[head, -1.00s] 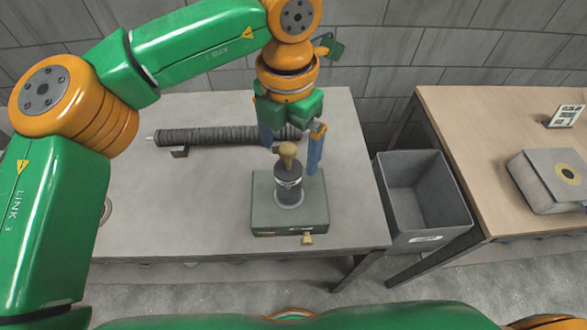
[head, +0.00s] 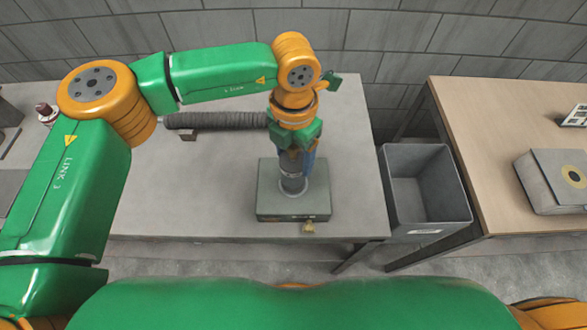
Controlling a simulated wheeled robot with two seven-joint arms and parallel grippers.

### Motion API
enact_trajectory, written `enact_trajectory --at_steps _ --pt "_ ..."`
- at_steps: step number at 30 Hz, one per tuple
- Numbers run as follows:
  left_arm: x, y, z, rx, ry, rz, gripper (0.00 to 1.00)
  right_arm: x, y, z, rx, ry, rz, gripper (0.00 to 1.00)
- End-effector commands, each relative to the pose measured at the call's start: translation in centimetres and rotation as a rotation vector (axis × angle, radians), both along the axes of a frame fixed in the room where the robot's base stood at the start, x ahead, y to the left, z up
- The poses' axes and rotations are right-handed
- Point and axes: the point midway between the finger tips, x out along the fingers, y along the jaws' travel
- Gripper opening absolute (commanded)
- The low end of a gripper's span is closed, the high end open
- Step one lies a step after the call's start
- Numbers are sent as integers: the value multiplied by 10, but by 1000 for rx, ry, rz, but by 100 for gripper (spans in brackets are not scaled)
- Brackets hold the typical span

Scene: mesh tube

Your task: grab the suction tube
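A dark grey ribbed hose (head: 222,121), which looks like the suction tube, lies across the back of the grey table; its right end is hidden behind my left gripper. A grey-green box (head: 263,203) sits near the table's right front, with a short dark cylinder (head: 293,184) upright on it. My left gripper (head: 297,166) points down over this cylinder, with blue fingers close about its upper part. They hide the cylinder's top; I cannot tell whether they touch or grip it. My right gripper is not in view.
A grey bin (head: 425,190) stands between the grey table (head: 190,200) and a wooden table (head: 500,130). A light grey box (head: 550,183) sits on the wooden table. The grey table's front left is clear. A red-topped item (head: 45,112) stands at far left.

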Motion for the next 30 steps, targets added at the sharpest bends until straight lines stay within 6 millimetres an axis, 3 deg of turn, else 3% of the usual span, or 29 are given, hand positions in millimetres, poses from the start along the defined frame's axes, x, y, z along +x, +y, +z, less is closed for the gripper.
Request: enact_trajectory --at_steps 1,6,16,20,23,30 --pt "0 0 0 0 0 0 41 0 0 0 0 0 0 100" --pt "0 0 0 0 0 0 0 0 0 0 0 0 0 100" --pt "0 0 2 -1 -1 0 0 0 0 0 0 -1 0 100" --pt "1 -1 12 -2 -4 1 0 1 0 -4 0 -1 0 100" --pt "0 -1 32 -2 -5 -1 0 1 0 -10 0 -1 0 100" --pt "-43 -46 92 0 -5 -6 0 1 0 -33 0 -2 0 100"
